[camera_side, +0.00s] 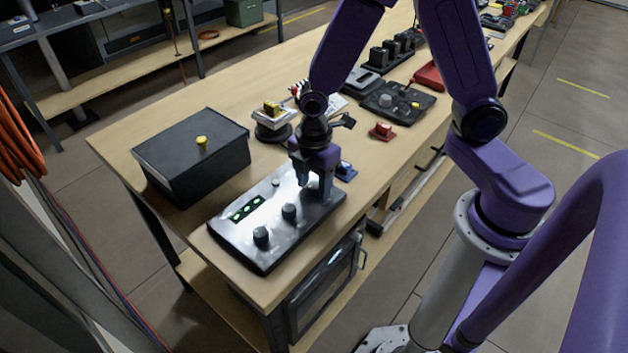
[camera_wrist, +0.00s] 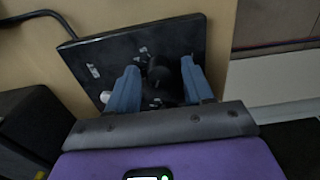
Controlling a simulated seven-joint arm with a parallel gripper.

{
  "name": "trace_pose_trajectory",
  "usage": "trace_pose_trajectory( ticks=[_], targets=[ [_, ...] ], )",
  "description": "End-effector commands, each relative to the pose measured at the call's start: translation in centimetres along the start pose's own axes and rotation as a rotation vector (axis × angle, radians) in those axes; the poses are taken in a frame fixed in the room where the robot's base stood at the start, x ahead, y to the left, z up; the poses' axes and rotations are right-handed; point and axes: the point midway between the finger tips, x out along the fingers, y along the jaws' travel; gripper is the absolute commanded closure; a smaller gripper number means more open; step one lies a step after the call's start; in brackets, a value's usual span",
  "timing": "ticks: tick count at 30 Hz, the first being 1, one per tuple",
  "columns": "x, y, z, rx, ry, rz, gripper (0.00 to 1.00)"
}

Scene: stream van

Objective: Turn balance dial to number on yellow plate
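A black control panel (camera_side: 240,244) lies on the wooden bench and carries dark knobs. Two knobs, one at the near end (camera_side: 261,236) and one in the middle (camera_side: 289,211), stand uncovered in the side view. My gripper (camera_side: 314,184) points down over the panel's far end. In the wrist view its two blue fingers (camera_wrist: 159,68) are apart, with a dark knob (camera_wrist: 158,73) showing between them. I cannot tell whether the fingers touch it. The dial markings are too small to read. I cannot make out a yellow plate with a number.
A black box with a yellow knob (camera_side: 201,141) stands left of the panel. A round device with a yellowish block (camera_side: 272,108), a red button unit (camera_side: 382,131) and a dark panel (camera_side: 398,102) sit further back. The panel has a green-lit display (camera_side: 246,208).

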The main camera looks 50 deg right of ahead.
Motion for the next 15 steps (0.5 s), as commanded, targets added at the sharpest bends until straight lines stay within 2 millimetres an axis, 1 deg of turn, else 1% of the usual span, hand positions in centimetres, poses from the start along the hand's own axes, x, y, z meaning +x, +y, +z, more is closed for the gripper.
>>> trace_pose_trajectory(
  ticks=[1,2,3,4,11,15],
  targets=[
    [-0.01,0.0,0.0,0.0,0.0,0.0,0.67],
    [-0.01,0.0,0.0,0.0,0.0,0.0,0.76],
    [-0.02,0.0,0.0,0.0,0.0,0.0,0.89],
    [-0.02,0.0,0.0,0.0,0.0,0.0,0.99],
    [-0.03,-0.01,0.0,0.01,0.0,0.0,1.0],
    [-0.04,0.0,0.02,0.053,0.0,-0.001,1.0]
  ],
)
